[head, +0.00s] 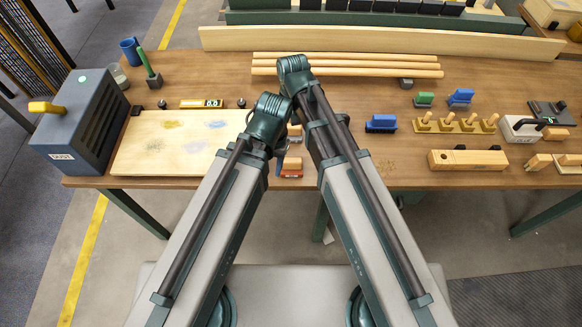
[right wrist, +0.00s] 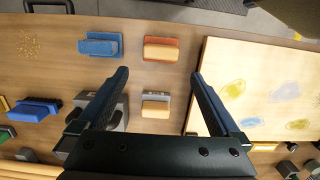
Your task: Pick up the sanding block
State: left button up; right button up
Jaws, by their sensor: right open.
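Several sanding blocks lie on the wooden bench, and I cannot tell which one is meant. In the right wrist view my right gripper (right wrist: 158,77) is open and empty, with a finger on either side of the gap. A wood-topped block with a red base (right wrist: 160,49) and a wood-topped block with a grey base (right wrist: 155,106) show in that gap. A blue block (right wrist: 100,46) lies to the left. In the head view the red-based block (head: 292,169) is near the front edge, partly covered by my arms. My left gripper is hidden.
A pale board with paint patches (head: 155,158) and a grey-blue box (head: 75,125) are at left. Wooden rods (head: 380,66) lie at the back. More blocks, including a blue one (head: 380,123), knobbed holders (head: 455,124) and a wooden plane (head: 467,160) crowd the right.

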aim_at(292, 159)
jog(key=f+b, duration=0.4)
jog(key=f, duration=0.1)
jog(key=s+f+b, duration=0.1)
jog(key=f+b, duration=0.1)
jog(key=b, duration=0.1)
jog(key=shift+f, duration=0.35)
jog(key=shift+f, duration=0.1)
jog(key=f+b, duration=0.5)
jog(key=shift+s, duration=0.25)
jog(key=c, duration=1.1)
jog(key=shift+r, duration=0.2)
